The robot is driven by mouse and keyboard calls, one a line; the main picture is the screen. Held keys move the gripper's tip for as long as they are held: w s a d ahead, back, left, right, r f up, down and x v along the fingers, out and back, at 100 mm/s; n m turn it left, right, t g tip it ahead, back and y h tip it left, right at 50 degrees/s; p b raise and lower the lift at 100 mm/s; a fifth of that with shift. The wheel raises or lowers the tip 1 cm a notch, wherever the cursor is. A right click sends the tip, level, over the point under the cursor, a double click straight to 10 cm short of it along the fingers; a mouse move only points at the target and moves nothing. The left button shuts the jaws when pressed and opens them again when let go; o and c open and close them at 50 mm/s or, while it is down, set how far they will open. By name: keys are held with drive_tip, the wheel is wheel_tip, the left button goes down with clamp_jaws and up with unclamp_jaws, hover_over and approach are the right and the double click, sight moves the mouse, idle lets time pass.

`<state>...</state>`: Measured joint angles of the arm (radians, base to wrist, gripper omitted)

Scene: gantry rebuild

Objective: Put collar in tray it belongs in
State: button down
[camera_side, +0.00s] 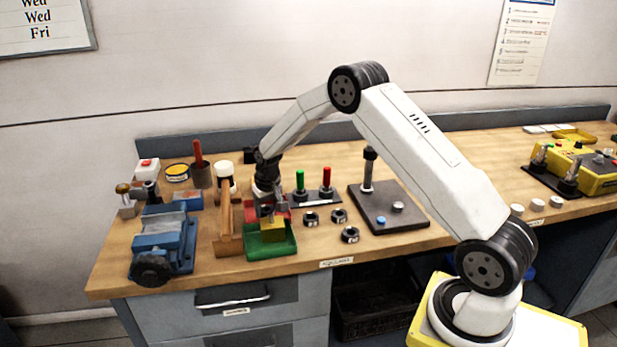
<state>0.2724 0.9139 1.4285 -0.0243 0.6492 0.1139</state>
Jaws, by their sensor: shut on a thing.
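My gripper (267,213) points down over the green tray (286,250), near its border with the red tray (284,204) behind it. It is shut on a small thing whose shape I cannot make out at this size. A yellowish patch (272,234) shows just below the fingers, inside the green tray; I cannot tell if it touches them. Three dark ring-shaped collars with pale marks lie on the bench right of the trays: a left one (311,219), a back right one (339,215) and a front one (350,235).
A wooden piece (227,225) stands close left of the green tray, with a blue vise (165,243) beyond. Green and red upright handles (313,185) stand behind the collars. A dark plate (390,213) with a post lies to the right. Bare bench lies in front of the plate.

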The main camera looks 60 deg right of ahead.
sight(271, 213)
drive_tip(key=shift+f, duration=0.15)
unclamp_jaws()
idle(0.4)
wheel_tip(271, 213, up, 12)
drive_tip(key=s, duration=0.1)
drive_tip(key=shift+s+a, duration=0.3)
drive_tip(key=shift+s, duration=0.05)
idle(0.7)
drive_tip(key=s+a+n, duration=0.1)
drive_tip(key=s+a, duration=0.4)
drive_tip(key=s, duration=0.3)
drive_tip(key=s+a+f+n, duration=0.1)
drive_tip(key=s+a, duration=0.3)
drive_tip(key=s, duration=0.4)
drive_tip(key=s+a+f+n+t, duration=0.1)
drive_tip(key=s+a+n, duration=0.1)
drive_tip(key=s+a, duration=0.3)
drive_tip(key=s, duration=0.3)
drive_tip(key=shift+a+y, duration=0.3)
drive_tip(key=shift+a, duration=0.05)
